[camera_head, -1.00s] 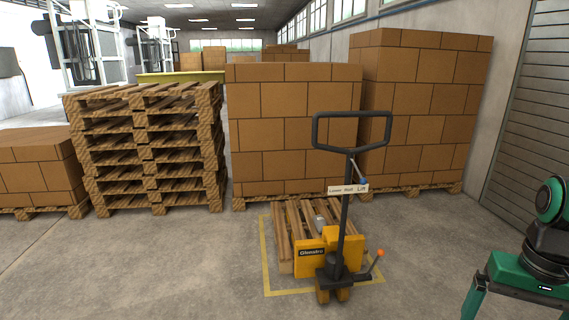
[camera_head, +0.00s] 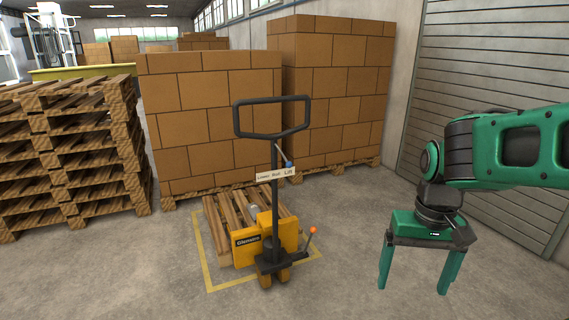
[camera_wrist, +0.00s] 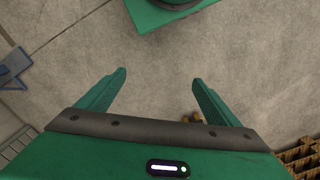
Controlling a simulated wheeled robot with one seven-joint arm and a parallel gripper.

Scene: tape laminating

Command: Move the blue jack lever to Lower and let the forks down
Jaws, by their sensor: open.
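A yellow pallet jack (camera_head: 264,240) with a black loop handle (camera_head: 272,117) stands in front of a wooden pallet (camera_head: 228,219). The blue-tipped lever (camera_head: 288,162) sits on the handle column beside a white Lower–Lift label (camera_head: 275,174), its tip near the Lift end. My gripper (camera_head: 413,283) is open and empty, pointing down to the right of the jack and apart from it. In the wrist view its two green fingers (camera_wrist: 160,80) are spread over bare floor. The forks are hidden by the jack body and pallet.
A red-orange knob (camera_head: 313,230) sticks out at the jack's lower right. Yellow tape (camera_head: 209,275) marks the floor around the pallet. Tall box stacks (camera_head: 215,125) stand behind, stacked pallets (camera_head: 65,160) at left, a shutter (camera_head: 480,75) at right. The floor between jack and gripper is clear.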

